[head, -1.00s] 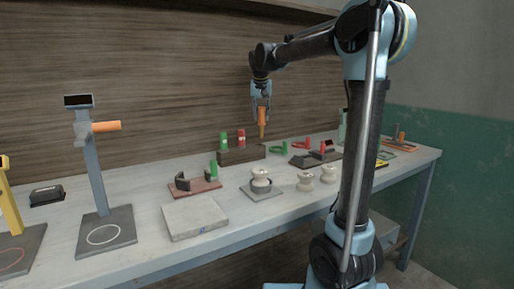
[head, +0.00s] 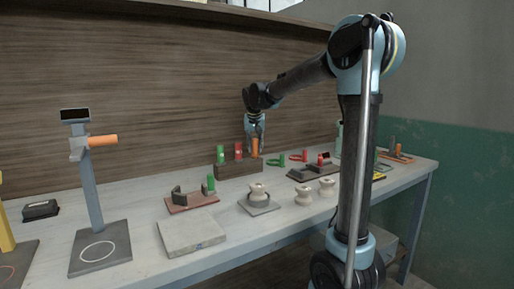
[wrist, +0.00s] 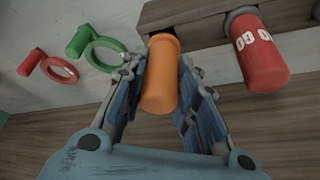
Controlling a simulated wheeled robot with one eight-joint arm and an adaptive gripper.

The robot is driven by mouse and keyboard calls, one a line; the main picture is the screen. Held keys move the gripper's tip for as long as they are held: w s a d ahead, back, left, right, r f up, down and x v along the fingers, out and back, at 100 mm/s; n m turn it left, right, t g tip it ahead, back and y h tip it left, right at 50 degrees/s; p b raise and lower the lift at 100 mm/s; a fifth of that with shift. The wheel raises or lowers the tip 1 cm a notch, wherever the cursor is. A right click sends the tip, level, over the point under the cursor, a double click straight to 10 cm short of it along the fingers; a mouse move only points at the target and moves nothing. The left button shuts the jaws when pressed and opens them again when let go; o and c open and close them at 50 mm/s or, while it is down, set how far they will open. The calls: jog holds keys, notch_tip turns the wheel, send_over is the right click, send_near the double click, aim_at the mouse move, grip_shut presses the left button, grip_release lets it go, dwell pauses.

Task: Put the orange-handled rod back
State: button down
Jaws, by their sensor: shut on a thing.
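The orange-handled rod (head: 255,148) stands upright at the right end of the dark wooden block (head: 238,171), its handle about level with its neighbours. Its thin rod is hidden, so I cannot tell how deep it sits in the block. My gripper (head: 256,138) is above it, pointing down. In the wrist view, the orange handle (wrist: 160,85) is between the two fingers of my gripper (wrist: 160,95), which are shut on it. The block (wrist: 200,20) shows behind the handle.
A red-handled gauge (head: 238,151) and a green-handled one (head: 220,154) stand in the same block. Green (head: 275,161) and red (head: 299,157) ring gauges lie to the right. White spools (head: 303,195) and a grey slab (head: 191,235) are nearer the front.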

jog(key=shift+f, duration=0.3)
jog(key=c, duration=1.3)
grip_release()
jog(key=shift+r, duration=0.3)
jog(key=v, duration=1.2)
jog(key=shift+s, duration=0.1)
